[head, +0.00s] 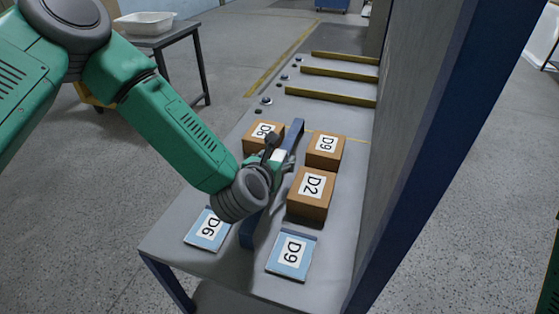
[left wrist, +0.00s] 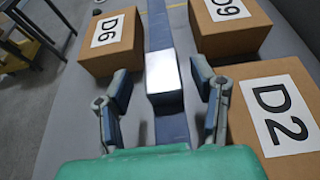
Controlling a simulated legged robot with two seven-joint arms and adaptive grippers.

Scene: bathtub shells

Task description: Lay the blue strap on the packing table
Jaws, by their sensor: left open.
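My left gripper (head: 275,147) is over the strap. In the left wrist view its open fingers (left wrist: 163,90) stand on both sides of the strap, apart from it. The forearm hides part of the strap in the head view. My right gripper is not in view.
Cardboard boxes D6 (head: 257,140), D9 (head: 325,152) and D2 (head: 313,198) flank the strap closely. Blue packets D6 (head: 207,231) and D9 (head: 292,257) lie at the near end. A tall grey panel (head: 415,120) borders the table's right side.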

